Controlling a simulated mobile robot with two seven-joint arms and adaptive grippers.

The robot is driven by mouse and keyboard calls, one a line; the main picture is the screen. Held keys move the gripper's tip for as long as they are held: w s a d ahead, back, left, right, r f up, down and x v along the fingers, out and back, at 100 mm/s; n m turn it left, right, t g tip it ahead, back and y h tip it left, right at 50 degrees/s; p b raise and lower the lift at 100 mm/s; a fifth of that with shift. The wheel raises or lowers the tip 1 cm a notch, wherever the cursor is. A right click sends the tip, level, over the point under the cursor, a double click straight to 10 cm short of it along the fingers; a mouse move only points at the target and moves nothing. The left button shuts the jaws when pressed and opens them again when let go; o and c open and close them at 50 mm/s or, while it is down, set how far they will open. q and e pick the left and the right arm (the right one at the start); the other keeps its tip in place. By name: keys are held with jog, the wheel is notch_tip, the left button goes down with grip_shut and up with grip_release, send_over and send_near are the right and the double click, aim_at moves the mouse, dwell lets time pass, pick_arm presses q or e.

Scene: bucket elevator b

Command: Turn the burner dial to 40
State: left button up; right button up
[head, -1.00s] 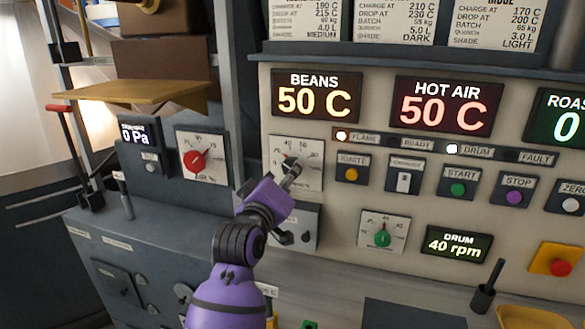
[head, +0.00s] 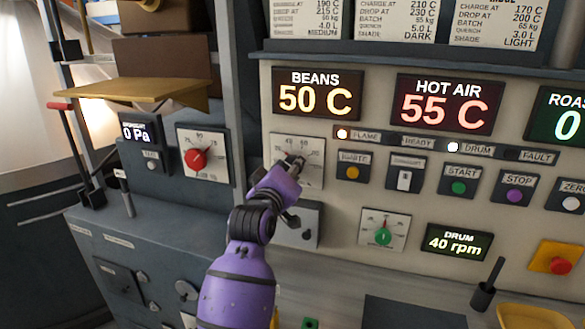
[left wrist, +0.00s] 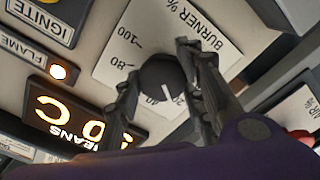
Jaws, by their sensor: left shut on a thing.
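The burner dial is a black round knob (left wrist: 160,80) with a white pointer line, on a white scale plate marked "BURNER %" (left wrist: 175,32). In the left wrist view, my left gripper (left wrist: 161,64) has one finger on each side of the knob and is shut on it. The pointer aims toward the picture's lower right, near a number partly hidden by a finger; I cannot read the exact setting. In the head view, the burner plate (head: 312,170) is partly covered by my left gripper (head: 292,164). My right gripper is not in view.
A red dial (head: 196,159) lies left of the burner plate, and a green dial (head: 383,236) lies below right. The ignite button (head: 352,172) is close to the right. Displays read beans 50 C (head: 318,93) and hot air 55 C (head: 445,104). The flame lamp (head: 342,134) is lit.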

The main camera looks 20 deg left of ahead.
pick_arm(q)
jog(key=shift+m, duration=0.3)
jog(key=shift+d+f+m, duration=0.1)
jog(key=shift+f+m, duration=0.05)
jog(key=shift+m, duration=3.25)
jog(key=o, duration=1.1)
